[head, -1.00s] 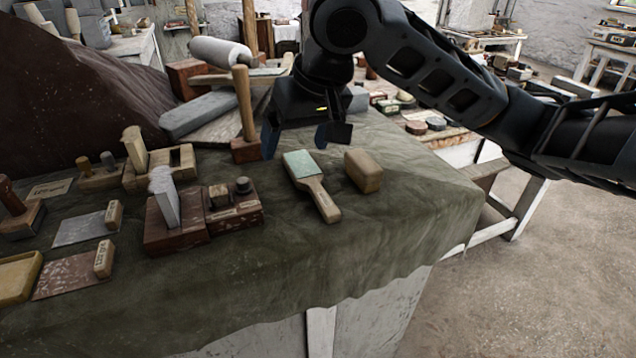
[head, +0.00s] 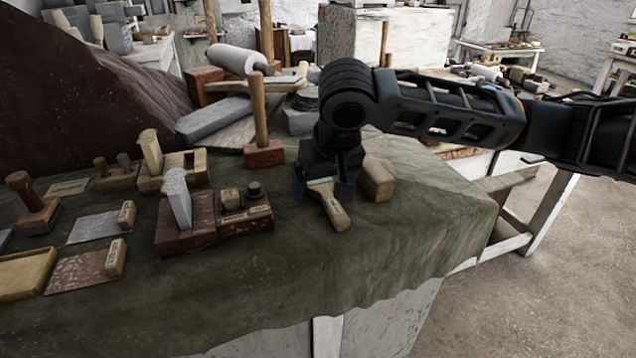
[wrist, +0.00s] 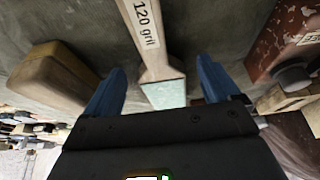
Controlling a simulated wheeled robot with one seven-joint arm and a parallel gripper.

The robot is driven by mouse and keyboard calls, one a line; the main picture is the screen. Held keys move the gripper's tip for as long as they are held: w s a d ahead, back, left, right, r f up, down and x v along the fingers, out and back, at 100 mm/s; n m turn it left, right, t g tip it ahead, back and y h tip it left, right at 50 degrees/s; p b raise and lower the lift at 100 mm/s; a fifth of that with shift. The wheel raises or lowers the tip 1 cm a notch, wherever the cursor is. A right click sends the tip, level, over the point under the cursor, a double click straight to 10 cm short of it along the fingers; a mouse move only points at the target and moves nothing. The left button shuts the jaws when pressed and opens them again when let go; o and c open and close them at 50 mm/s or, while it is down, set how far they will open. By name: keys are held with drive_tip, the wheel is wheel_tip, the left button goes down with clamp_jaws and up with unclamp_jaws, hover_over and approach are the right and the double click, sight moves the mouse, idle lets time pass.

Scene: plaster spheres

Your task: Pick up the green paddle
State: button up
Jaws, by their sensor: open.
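The green paddle lies on the cloth-covered table, with its wooden handle (head: 337,212) pointing toward the front edge in the head view. My gripper (head: 325,190) is over its green end, which is mostly hidden there. In the wrist view the paddle (wrist: 163,92) shows a pale green face and a handle marked "120 grit". My gripper (wrist: 162,92) is open, with one blue finger on each side of the green part and a gap on both sides. I cannot tell how far above the cloth the fingertips are.
A tan block (head: 377,180) stands close to the right of my gripper; it also shows in the wrist view (wrist: 50,82). A dark red box (head: 243,215) with small pieces is to the left. A mallet (head: 262,150) stands behind left. The cloth in front is clear.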

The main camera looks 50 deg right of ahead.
sight(328, 187)
drive_tip(key=shift+c, duration=0.2)
drive_tip(key=c, duration=1.2)
drive_tip(key=shift+o, duration=0.2)
drive_tip(key=shift+r, duration=0.1)
drive_tip(key=shift+r, duration=0.5)
drive_tip(key=r, duration=0.3)
drive_tip(key=shift+s+d+r, duration=0.25)
drive_tip(key=shift+s+d, duration=0.05)
drive_tip(key=s+d+r, duration=0.4)
drive_tip(key=s, duration=0.1)
drive_tip(key=s+d+r, duration=0.2)
drive_tip(key=s+d, duration=0.1)
drive_tip(key=shift+s+r, duration=0.15)
drive_tip(key=shift+r, duration=0.05)
